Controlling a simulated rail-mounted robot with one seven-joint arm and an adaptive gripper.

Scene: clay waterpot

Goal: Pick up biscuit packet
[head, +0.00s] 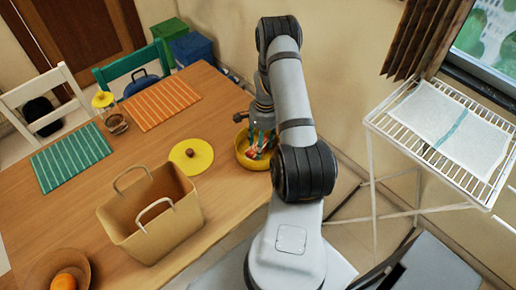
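My gripper (260,139) points down over a yellow bowl (262,165) at the right edge of the wooden table. A small red, white and teal item (253,152) shows in the bowl, right at my fingertips. It may be the biscuit packet, but it is too small to be sure. My arm hides part of the bowl and gripper. I cannot tell whether the fingers are open or closed on the item.
A tan basket with handles (150,222), a round yellow mat (191,157), and orange (165,101) and green (70,158) placemats lie on the table. A yellow-lidded jar (104,101) stands behind. A brown bowl holds an orange (64,282). A drying rack (440,165) stands right.

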